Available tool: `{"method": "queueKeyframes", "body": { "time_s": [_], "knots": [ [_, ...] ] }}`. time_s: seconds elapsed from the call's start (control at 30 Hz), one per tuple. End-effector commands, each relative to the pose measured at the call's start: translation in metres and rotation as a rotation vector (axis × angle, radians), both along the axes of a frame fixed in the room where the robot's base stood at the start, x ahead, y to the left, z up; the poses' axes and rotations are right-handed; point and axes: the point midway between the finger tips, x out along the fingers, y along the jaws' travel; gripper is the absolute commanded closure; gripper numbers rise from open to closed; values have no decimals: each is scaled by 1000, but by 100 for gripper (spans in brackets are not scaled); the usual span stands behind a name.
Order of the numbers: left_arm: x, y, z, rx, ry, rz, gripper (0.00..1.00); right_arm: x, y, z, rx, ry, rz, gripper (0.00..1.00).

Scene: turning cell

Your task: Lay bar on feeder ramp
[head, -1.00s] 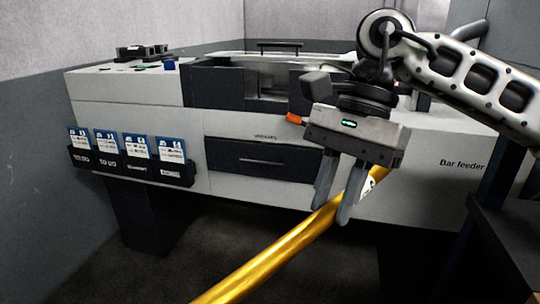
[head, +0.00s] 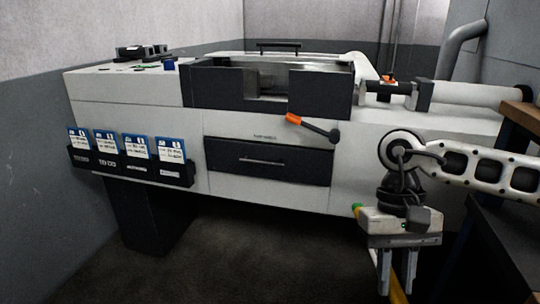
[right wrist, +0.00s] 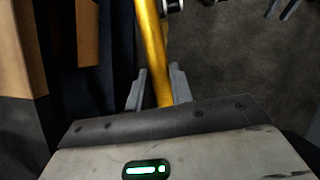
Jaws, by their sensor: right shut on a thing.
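The gold bar (head: 398,291) is in my right gripper (head: 398,275), low at the right of the head view. The two fingers are shut on it, one on each side. A yellow piece with a green tip (head: 357,210) shows beside the gripper body and looks like an end of the bar. The right wrist view shows the bar (right wrist: 152,48) running up between the fingers (right wrist: 158,88). I cannot make out the feeder ramp for certain. Two grey prongs (right wrist: 283,9) at the top right of that view may be my left gripper; their state is unclear.
The pale machine (head: 262,215) fills the middle, with a dark drawer (head: 268,161) and an orange-ended lever (head: 313,128). A pale tube (head: 475,95) lies at its right. A dark bench with a wooden edge (head: 520,113) stands far right. The floor in front is clear.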

Motion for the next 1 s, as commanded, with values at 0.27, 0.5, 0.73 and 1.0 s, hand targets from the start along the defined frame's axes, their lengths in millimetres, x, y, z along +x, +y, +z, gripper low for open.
{"method": "queueKeyframes", "body": {
  "time_s": [0.27, 0.5, 0.73, 1.0],
  "knots": [
    [0, 0, 1, 0, 0, 0, 64, 1, 1, -8, 2, -1, -1, 100],
    [0, 0, 0, 0, 0, 0, 64, 0, 2, -42, 4, -1, 2, 100],
    [0, 0, 0, 0, 0, 0, 64, 0, 2, -43, 5, 0, 2, 100],
    [0, 0, 0, 0, 0, 0, 64, 1, 1, -42, 2, -4, 0, 100]
  ]
}}
